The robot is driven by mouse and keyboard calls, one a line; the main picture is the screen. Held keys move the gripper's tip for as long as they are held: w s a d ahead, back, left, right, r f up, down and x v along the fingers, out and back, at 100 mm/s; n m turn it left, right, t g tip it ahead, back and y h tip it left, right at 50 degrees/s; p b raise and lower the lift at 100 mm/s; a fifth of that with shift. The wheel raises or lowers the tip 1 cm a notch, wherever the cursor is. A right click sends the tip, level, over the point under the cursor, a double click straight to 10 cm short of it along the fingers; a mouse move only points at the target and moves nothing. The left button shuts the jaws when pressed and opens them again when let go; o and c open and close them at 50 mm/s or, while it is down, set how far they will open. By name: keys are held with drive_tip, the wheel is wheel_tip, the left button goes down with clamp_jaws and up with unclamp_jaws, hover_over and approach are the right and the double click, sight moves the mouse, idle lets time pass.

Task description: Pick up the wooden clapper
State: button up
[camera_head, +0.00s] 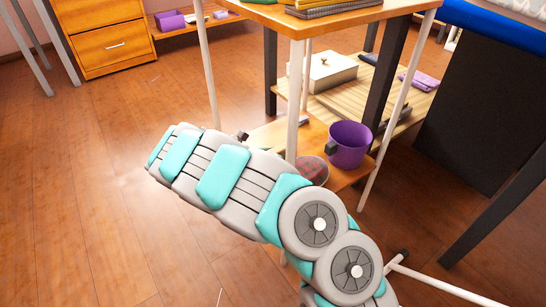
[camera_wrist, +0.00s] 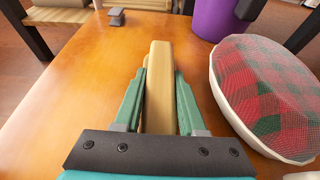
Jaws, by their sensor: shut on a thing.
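The wooden clapper (camera_wrist: 159,85), a long pale wooden block, lies between the fingers of my gripper (camera_wrist: 159,95) in the wrist view. My gripper is shut on it, with a green finger along each side. The clapper's far end reaches past the fingertips, over the orange wooden shelf (camera_wrist: 70,85). I cannot tell whether it touches the shelf. In the head view my arm hides the gripper and the clapper.
A red and green plaid pressing cushion (camera_wrist: 265,85) in a pale rim lies close to the right. A purple bucket (camera_head: 349,145) stands behind it. A small grey object (camera_wrist: 116,17) sits at the shelf's back. White table legs (camera_head: 295,100) rise near my arm.

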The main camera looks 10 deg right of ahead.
clamp_jaws()
idle(0.3)
